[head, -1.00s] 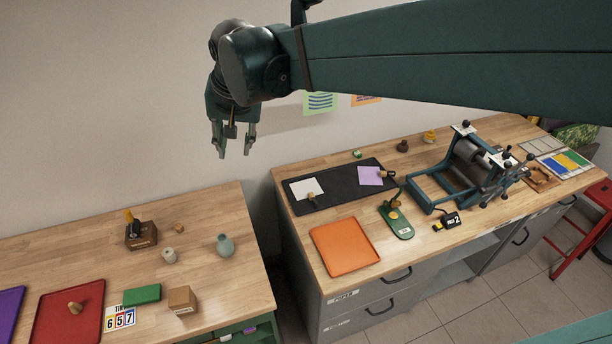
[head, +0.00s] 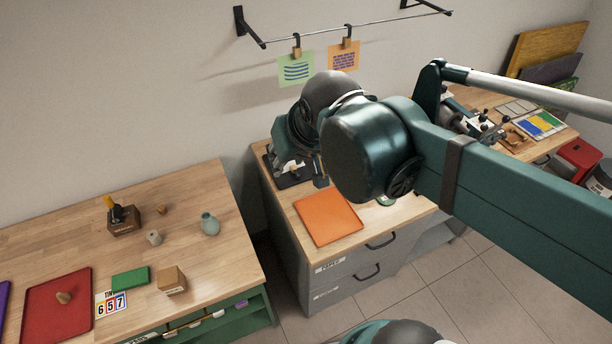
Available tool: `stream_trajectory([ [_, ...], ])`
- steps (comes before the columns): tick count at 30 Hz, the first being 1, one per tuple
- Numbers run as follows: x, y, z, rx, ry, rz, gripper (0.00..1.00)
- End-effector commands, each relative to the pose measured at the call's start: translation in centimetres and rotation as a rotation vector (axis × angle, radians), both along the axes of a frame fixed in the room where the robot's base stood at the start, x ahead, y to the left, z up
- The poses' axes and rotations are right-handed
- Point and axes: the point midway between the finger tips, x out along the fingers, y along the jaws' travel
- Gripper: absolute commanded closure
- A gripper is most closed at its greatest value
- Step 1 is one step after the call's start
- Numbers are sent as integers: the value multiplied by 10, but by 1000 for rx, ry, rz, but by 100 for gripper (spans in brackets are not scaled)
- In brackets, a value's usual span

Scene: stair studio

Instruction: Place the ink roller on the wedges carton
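An ink roller (head: 117,212) with a black roller and a yellow-orange handle rests on a small brown carton (head: 124,228) at the back of the left table. The carton has a dark label that is too small to read. A second, plain-looking brown carton (head: 172,284) stands near the same table's front edge. I cannot tell from the labels which one is the wedges carton. My gripper (head: 304,175) is over the black mat on the right table, far from the roller. My own wrist hides most of it, so its fingers and anything between them are unclear.
The left table (head: 205,255) also holds a blue-grey vase (head: 209,224), a small pale spool (head: 154,238), a green block (head: 130,279) and a red tray (head: 40,320). An orange tray (head: 328,217) lies on the right table. A gap separates the tables.

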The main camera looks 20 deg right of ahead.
Motion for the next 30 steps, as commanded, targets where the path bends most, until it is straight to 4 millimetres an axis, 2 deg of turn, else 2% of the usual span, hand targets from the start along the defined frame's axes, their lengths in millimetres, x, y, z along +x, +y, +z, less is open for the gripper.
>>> stream_trajectory([
  [4, -23, -13, -14, -31, -27, 21, 72],
  [10, -40, -23, -26, -61, -51, 44, 72],
  [30, -45, -25, -29, -70, -58, 50, 72],
])
